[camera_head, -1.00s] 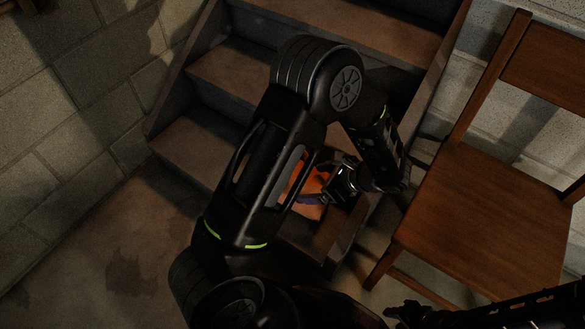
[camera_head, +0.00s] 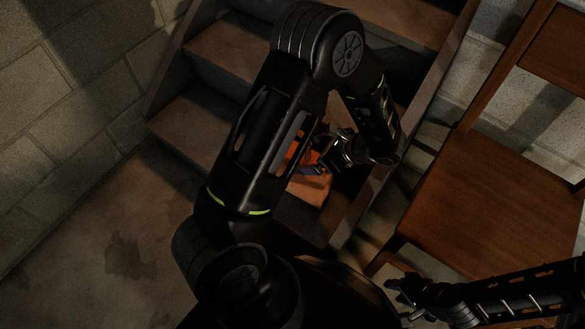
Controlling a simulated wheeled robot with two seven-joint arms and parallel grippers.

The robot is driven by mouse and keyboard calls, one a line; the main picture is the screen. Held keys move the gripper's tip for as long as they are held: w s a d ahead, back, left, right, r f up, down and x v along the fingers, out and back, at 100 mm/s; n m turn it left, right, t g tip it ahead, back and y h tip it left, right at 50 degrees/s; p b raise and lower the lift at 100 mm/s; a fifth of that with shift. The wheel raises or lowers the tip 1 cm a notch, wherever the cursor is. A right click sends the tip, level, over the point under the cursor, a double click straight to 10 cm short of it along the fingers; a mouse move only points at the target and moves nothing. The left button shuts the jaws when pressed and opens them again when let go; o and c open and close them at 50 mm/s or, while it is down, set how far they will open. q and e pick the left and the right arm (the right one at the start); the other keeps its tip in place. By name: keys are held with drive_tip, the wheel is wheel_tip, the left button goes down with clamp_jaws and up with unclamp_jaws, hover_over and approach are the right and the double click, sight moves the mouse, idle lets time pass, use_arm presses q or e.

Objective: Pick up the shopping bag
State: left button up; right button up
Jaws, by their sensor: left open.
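The shopping bag (camera_head: 312,187) is orange with a dark blue part and sits on the lowest step of the wooden stairs. My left arm hides part of it. My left gripper (camera_head: 318,164) is open at the right side of the bag, its fingers over or against the bag's upper part; I cannot tell whether they touch it. My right gripper (camera_head: 398,296) is at the bottom right, apart from the bag and in front of the chair; its finger gap is too dark to judge.
Wooden stairs (camera_head: 190,127) rise behind the bag. A wooden chair (camera_head: 490,200) stands to the right, close to my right arm. A block wall (camera_head: 60,110) is on the left. Bare concrete floor (camera_head: 110,245) is free at the lower left.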

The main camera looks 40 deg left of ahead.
use_arm(q)
drive_tip(key=b+x, duration=0.2)
drive_tip(key=x, duration=0.2)
drive_tip(key=shift+a+f, duration=0.15)
drive_tip(key=shift+f, duration=0.15)
drive_tip(key=shift+a+f, duration=0.1)
drive_tip(key=shift+a, duration=0.2)
drive_tip(key=shift+c, duration=0.4)
clamp_jaws()
idle(0.8)
